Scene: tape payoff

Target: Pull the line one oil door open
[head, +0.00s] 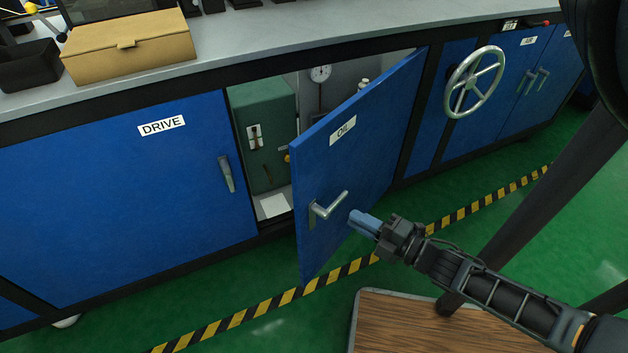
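The blue oil door (355,150), with a white OIL label (343,130), stands swung out from the cabinet, hinged on its right side. Its metal lever handle (327,207) is near the door's free left edge. My gripper (356,219) is just right of the handle, in front of the door face, and looks apart from the handle. Its blue-grey fingers overlap from this angle, so I cannot tell whether they are open or shut. Nothing shows held in them.
Inside the cabinet are a green box (264,135) and a round gauge (320,74). The closed DRIVE door (120,200) is at left. A handwheel (474,82) is at right. A wooden-topped piece (430,325) stands below my arm. Striped tape (290,298) crosses the green floor.

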